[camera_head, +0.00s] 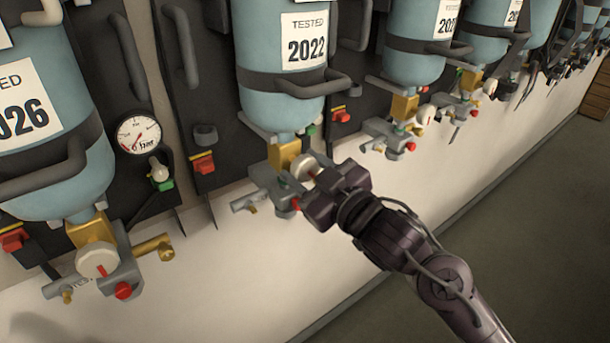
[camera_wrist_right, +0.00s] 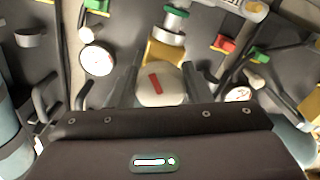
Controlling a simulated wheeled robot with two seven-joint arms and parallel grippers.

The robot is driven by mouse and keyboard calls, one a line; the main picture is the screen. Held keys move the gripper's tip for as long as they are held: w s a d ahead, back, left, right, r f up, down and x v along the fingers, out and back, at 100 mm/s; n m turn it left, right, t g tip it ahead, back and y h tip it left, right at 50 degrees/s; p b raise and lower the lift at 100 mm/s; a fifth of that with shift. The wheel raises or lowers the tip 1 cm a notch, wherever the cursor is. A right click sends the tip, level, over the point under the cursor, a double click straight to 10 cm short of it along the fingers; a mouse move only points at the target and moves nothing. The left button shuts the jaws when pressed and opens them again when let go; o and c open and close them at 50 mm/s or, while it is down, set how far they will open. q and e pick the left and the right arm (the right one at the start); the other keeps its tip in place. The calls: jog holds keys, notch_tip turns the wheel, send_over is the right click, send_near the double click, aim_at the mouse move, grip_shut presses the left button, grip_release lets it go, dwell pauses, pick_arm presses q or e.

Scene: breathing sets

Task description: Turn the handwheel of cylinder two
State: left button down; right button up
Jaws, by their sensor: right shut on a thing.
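The second cylinder (camera_head: 280,85) from the left is pale blue, with a "TESTED 2022" label, and hangs upside down with its brass valve (camera_head: 284,155) at the bottom. Its white handwheel (camera_head: 304,167) faces my right gripper (camera_head: 312,182), which is shut on it. In the right wrist view the handwheel (camera_wrist_right: 160,86) shows a red mark, tilted a little, between the two fingers. The gripper body hides the handwheel's lower part there. My left gripper is not in view.
The first cylinder (camera_head: 50,110), marked 2026, hangs at the left with its own white handwheel (camera_head: 97,258) and a round gauge (camera_head: 138,133). More cylinders, one of them (camera_head: 415,45) just right of cylinder two, run along the wall. The floor (camera_head: 520,200) at the right is clear.

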jog(key=shift+n+b, duration=1.1)
jog(key=shift+n, duration=1.2)
jog(key=o, duration=1)
